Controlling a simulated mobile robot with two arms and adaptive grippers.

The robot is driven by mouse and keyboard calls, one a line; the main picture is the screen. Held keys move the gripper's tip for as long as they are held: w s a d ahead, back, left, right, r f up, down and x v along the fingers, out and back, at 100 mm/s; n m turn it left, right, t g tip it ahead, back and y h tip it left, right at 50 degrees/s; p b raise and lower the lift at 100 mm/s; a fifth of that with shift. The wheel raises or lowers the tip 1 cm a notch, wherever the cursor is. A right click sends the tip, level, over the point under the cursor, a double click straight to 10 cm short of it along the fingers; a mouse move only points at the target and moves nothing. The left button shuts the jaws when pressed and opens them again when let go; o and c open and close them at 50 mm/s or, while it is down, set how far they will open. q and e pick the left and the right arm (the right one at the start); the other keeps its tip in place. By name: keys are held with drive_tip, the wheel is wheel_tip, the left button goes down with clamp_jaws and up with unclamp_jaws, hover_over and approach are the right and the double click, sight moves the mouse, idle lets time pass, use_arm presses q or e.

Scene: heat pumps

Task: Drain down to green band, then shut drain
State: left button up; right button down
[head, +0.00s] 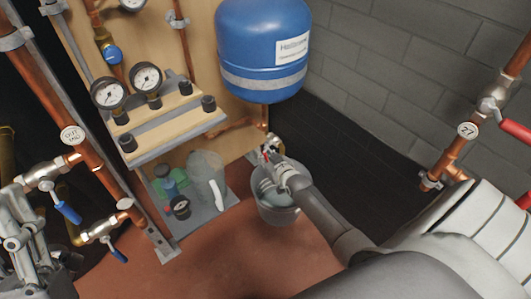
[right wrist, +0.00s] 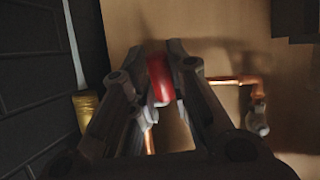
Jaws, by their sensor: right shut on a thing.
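The drain valve (head: 273,143) is a small brass fitting on the copper pipe below the blue tank (head: 262,45). My right gripper (head: 272,160) is at this valve, above a grey bucket (head: 279,213). In the right wrist view the gripper's fingers are shut on the red drain handle (right wrist: 158,78). The fingers hide part of the handle and the valve body. Two round gauges (head: 109,92) (head: 147,77) stand at upper left; their needles and any green band are too small to read. My left gripper (head: 25,225) is at the far left edge; its fingers are unclear.
Blue-handled valves (head: 66,212) sit on the copper pipe beside my left gripper. A red-handled valve (head: 493,106) is on the pipe at right. A grey tray (head: 205,213) with bottles and a jug stands left of the bucket. The reddish floor (head: 220,265) in front is clear.

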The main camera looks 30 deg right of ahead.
drive_tip(key=shift+a+r+p, duration=0.2)
drive_tip(key=shift+a+p, duration=0.15)
drive_tip(key=shift+p, duration=0.45)
use_arm(q)
drive_tip(key=w+f+g+y+p, duration=0.1)
drive_tip(key=w+f+g+y, duration=0.1)
drive_tip(key=w+f+g, duration=0.4)
drive_tip(key=w+f+g+y+p, duration=0.1)
drive_tip(key=w+f+g, duration=0.1)
drive_tip(key=f+g, duration=0.35)
use_arm(e)
drive_tip(key=shift+s+g, duration=0.15)
drive_tip(key=shift+g, duration=0.55)
drive_tip(key=shift+s+r+g+p, duration=0.1)
drive_tip(key=shift+g+p, duration=0.2)
drive_tip(key=shift+p, duration=0.6)
drive_tip(key=shift+s+g+p, duration=0.1)
drive_tip(key=shift+g+p, duration=0.2)
drive_tip(key=shift+p, duration=0.35)
use_arm(q)
drive_tip(key=s+a+f+g+y, duration=0.1)
drive_tip(key=s+f+g, duration=0.3)
drive_tip(key=f, duration=0.4)
drive_tip(key=s+a+f+g+y, duration=0.2)
drive_tip(key=s+a+f+g, duration=0.1)
drive_tip(key=f, duration=0.5)
drive_tip(key=shift+s+f+n+g+y, duration=0.2)
drive_tip(key=shift+s+n+g+y, duration=0.15)
drive_tip(key=shift+s+g, duration=0.2)
